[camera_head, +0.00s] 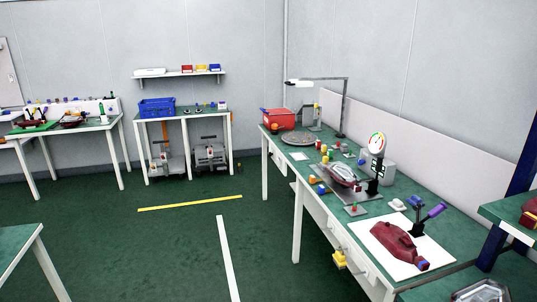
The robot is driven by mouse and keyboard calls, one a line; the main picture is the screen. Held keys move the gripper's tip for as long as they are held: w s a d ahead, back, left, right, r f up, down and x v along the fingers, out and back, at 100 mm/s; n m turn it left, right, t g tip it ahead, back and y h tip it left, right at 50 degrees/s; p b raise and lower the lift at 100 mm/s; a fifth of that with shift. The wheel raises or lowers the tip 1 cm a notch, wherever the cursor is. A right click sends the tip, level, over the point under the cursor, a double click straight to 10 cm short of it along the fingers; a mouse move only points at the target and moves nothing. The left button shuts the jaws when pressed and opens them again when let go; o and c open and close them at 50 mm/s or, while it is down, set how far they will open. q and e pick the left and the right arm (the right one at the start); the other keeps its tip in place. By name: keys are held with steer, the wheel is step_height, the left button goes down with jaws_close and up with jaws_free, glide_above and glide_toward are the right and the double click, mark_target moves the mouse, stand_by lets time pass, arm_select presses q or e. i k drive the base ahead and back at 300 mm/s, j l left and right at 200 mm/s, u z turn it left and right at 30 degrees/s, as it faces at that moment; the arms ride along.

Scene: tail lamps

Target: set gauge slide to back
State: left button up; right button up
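Neither of my grippers is in view.
Other benches stand at the back left. Green floor (170,250) with painted lines is clear.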

mark_target(324, 162)
steer(key=i, duration=1.4)
steer(key=i+z, duration=0.1)
steer(key=i, duration=0.55)
steer(key=i+j+z, duration=0.15)
steer(key=i, duration=0.5)
